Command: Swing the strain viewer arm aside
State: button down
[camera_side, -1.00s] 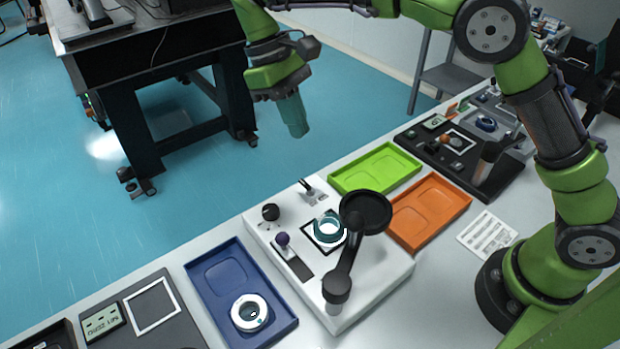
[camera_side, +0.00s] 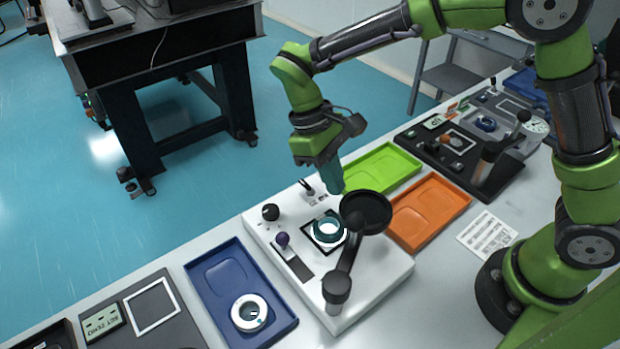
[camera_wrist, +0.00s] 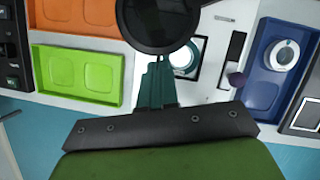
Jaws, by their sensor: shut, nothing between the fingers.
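The strain viewer is a white box (camera_side: 382,278) on the bench. Its black arm (camera_side: 348,256) rises from a post at the front of the box and ends in a round dark head (camera_side: 366,211). The head hangs beside and partly over a teal ring (camera_side: 329,230) on a black-framed white square. The head also shows at the top of the wrist view (camera_wrist: 158,22). My gripper (camera_side: 337,188) points down with its teal fingers shut and empty, just behind the head. In the wrist view the fingers (camera_wrist: 157,76) lie just below the head; I cannot tell whether they touch it.
A green tray (camera_side: 376,168) and an orange tray (camera_side: 430,208) stand right of the viewer. A blue tray (camera_side: 222,272) with a white ring piece (camera_side: 250,313) stands left. A purple-knobbed slider (camera_side: 283,240) and a black knob (camera_side: 270,212) sit on the box.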

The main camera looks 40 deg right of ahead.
aim_at(357, 193)
dwell(0.4)
jog(key=shift+s+d+m, duration=0.3)
jog(key=shift+s+d, duration=0.15)
jog(key=shift+d, duration=0.1)
jog(key=shift+s+d+m+y, duration=0.4)
jog(key=shift+s+d+m, duration=0.3)
jog(key=shift+s, duration=0.05)
jog(key=s+d+m+y, duration=0.2)
jog(key=s+d+m, duration=0.2)
jog(key=s, duration=0.4)
jog(key=shift+m, duration=0.9)
jog(key=shift+s, duration=0.15)
